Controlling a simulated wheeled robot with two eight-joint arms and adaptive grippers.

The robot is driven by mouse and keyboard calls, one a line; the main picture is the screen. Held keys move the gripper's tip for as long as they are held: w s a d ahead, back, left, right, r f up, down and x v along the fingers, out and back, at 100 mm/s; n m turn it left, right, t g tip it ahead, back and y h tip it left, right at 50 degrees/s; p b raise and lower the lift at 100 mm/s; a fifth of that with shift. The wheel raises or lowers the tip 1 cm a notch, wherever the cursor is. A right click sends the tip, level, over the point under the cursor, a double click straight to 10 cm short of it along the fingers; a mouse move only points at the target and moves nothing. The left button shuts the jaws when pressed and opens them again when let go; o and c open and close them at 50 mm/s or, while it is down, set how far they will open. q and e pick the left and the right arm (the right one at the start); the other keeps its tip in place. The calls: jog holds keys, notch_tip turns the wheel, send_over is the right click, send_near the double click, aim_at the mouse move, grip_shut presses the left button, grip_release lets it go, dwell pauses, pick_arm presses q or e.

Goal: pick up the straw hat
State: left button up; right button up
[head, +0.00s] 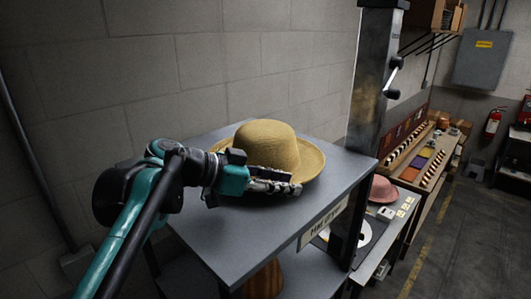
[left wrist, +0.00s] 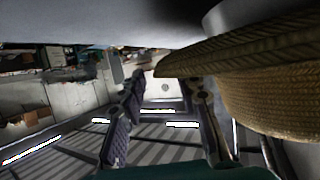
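The straw hat (head: 267,142) is tan with a round crown and a wide brim. It rests crown up on the grey top of a stand (head: 222,228) in the head view. My left gripper (head: 291,183) is at the near side of the hat, low beside the brim, its fingers pointing right. In the left wrist view the fingers (left wrist: 165,86) are apart, and the hat (left wrist: 275,95) fills the right side. The brim edge reaches across the right finger's tip; I cannot tell whether it touches. My right gripper is not in view.
A dark metal press column (head: 372,85) rises behind the stand at right. A pink hat (head: 383,190) sits on a lower table to the right. A block wall (head: 150,80) stands close behind. The stand's top is clear in front of the hat.

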pick_arm(q)
jog(key=shift+s+a, duration=0.1)
jog(key=shift+a, duration=0.05)
jog(key=c, duration=0.5)
grip_shut()
